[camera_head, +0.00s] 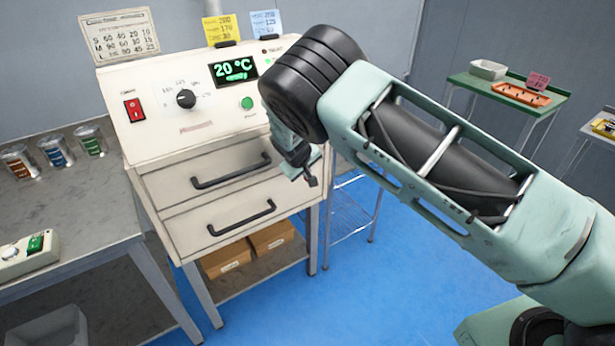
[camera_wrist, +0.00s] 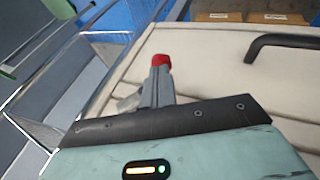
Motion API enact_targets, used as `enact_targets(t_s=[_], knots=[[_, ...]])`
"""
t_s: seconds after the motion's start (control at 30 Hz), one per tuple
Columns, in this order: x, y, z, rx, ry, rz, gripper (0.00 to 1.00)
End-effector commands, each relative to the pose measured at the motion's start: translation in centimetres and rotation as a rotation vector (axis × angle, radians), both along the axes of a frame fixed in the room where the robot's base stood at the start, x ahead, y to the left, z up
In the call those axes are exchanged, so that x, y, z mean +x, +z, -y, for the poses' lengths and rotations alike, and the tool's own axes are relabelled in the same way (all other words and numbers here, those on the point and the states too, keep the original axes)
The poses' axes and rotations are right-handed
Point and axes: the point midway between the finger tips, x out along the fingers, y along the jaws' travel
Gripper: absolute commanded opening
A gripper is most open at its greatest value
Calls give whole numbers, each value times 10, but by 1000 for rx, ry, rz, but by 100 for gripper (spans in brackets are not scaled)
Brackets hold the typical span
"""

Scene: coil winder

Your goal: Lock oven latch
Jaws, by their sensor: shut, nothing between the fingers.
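The oven (camera_head: 166,126) is a cream cabinet with a sloped control panel and two front drawers or doors with black bar handles. My gripper (camera_head: 311,181) is shut and empty, pointing down at the right end of the oven front. In the wrist view a narrow grey part stands out past the black edge of my gripper body, close to the oven front. A red piece (camera_wrist: 161,60) shows at its tip. I cannot tell whether this red piece is the latch's end or whether my fingers touch it. No latch shows clearly in the head view; my arm covers that area.
The upper handle (camera_head: 231,171) and lower handle (camera_head: 241,218) stick out from the oven front. A grey bench (camera_head: 88,203) with several jars adjoins on the left. A wire rack (camera_head: 352,205) stands right of the oven. Blue floor lies open in front.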

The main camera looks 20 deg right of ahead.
Motion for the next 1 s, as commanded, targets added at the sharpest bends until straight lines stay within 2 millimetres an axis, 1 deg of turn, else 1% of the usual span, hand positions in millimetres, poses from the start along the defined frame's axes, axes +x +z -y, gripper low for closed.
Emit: enact_targets(t_s=[0.03, 0.1, 0.4, 0.6, 1.0], knots=[[-1, -12, -3, -48, 8, 14, 0], [-1, -15, -3, -111, 7, 34, 0], [-1, -25, -1, -365, 3, 118, 0], [0, -28, 1, -494, 2, 159, 0], [1, -29, 5, -502, -3, 161, 0]])
